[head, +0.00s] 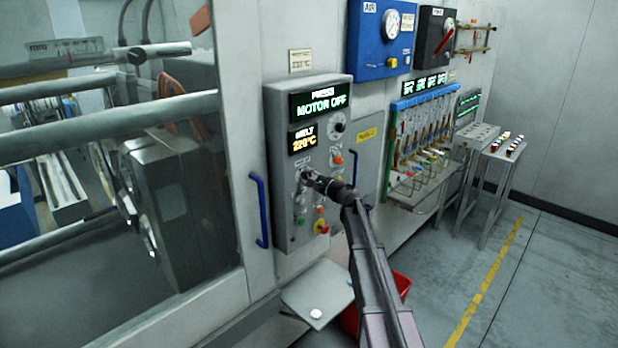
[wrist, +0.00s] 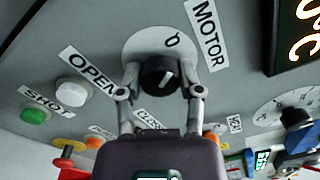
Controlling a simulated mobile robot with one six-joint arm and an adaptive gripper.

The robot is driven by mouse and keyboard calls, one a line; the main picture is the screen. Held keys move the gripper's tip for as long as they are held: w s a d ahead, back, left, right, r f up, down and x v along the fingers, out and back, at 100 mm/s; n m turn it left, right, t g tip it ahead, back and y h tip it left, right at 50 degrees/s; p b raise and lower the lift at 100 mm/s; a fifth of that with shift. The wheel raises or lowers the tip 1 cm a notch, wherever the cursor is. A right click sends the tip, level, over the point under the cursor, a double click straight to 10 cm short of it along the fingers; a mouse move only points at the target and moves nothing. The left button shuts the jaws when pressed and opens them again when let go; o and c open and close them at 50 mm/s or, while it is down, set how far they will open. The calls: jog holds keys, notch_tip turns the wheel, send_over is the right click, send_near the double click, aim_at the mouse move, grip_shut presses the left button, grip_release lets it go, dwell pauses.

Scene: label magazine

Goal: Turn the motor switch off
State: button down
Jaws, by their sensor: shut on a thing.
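The motor switch (wrist: 160,76) is a black round knob with a white pointer line, on a pale disc marked 0, beside a MOTOR label (wrist: 208,33) in the wrist view. My gripper (wrist: 161,92) has its two fingers on either side of the knob and is shut on it. In the head view my gripper (head: 318,182) reaches the grey control panel (head: 283,228) and hides most of the switch. The panel's upper display (head: 320,104) reads MOTOR OFF in green.
White OPEN (wrist: 72,92) and green SHOT (wrist: 35,116) buttons sit left of the switch. Another dial (wrist: 290,112) is at the right. In the head view, a blue handle (head: 260,210) is left of the panel and a red bin (head: 400,284) stands below.

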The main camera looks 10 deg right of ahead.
jog(key=shift+w+d+r, duration=0.1)
jog(key=shift+w, duration=0.1)
jog(key=shift+c, duration=1.3)
grip_release()
jog(key=shift+s, duration=0.1)
jog(key=v, duration=0.7)
jog(key=shift+s, duration=0.2)
jog(key=shift+s, duration=0.1)
